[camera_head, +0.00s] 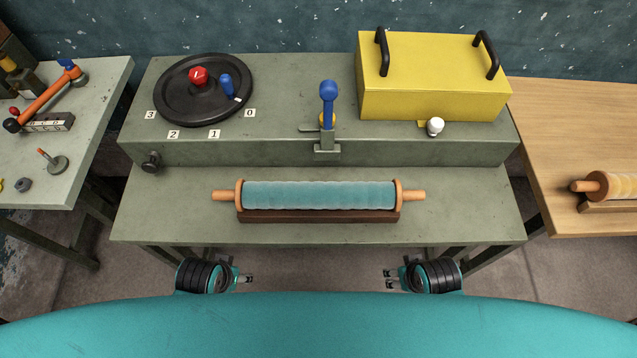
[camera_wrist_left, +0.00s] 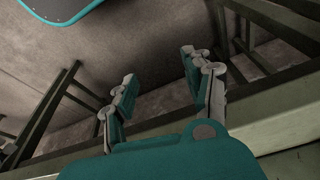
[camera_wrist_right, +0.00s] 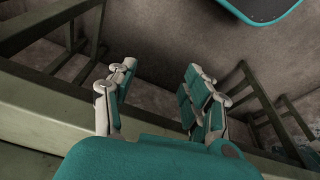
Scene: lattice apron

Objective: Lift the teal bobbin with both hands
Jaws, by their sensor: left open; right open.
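The teal bobbin (camera_head: 320,195) lies level across a dark wooden cradle (camera_head: 318,216) on the front shelf of the green-grey bench. It has orange-brown end flanges and a wooden handle stub at each end. My left gripper (camera_head: 248,279) is open and empty, in front of the bench edge, below the bobbin's left part. My right gripper (camera_head: 389,279) is open and empty, in front of the edge below its right end. Both are apart from the bobbin. In the left wrist view the open fingers (camera_wrist_left: 160,85) show over the floor, as do the right fingers (camera_wrist_right: 158,95) in the right wrist view.
On the raised back of the bench are a black dial wheel (camera_head: 190,105), a blue-handled lever (camera_head: 328,92) and a yellow box (camera_head: 430,95) with black handles. A wooden table (camera_head: 560,130) at right holds another roller (camera_head: 615,185). The shelf beside the bobbin is clear.

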